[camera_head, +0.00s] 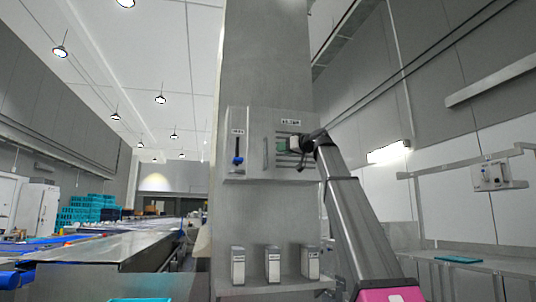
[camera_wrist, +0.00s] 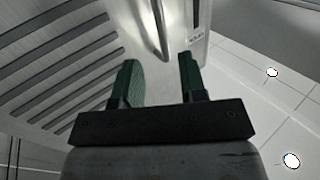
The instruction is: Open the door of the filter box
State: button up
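The filter box (camera_head: 254,117) is a grey cabinet on the front of a tall column. Its louvred door (camera_head: 270,172) looks shut in the head view, with a vertical bar handle (camera_head: 265,153) on its left side. My gripper (camera_head: 281,146) is in front of the louvres, right of the handle. In the wrist view my gripper (camera_wrist: 159,66) is open, its two green fingers apart with nothing between them. The handle (camera_wrist: 160,28) shows beyond the fingertips, between them in the picture. The louvres (camera_wrist: 50,65) are to the left. My gripper hides part of the door in the head view.
A blue lever (camera_head: 238,160) sits on the cabinet's left part. Several small grey boxes (camera_head: 273,264) are lower on the column. A long metal conveyor (camera_head: 110,248) runs at the left, and a bench (camera_head: 480,265) stands at the right.

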send_over(266, 164)
jog(key=shift+w+r, duration=0.1)
jog(key=shift+w, duration=0.25)
dwell(0.4)
grip_shut()
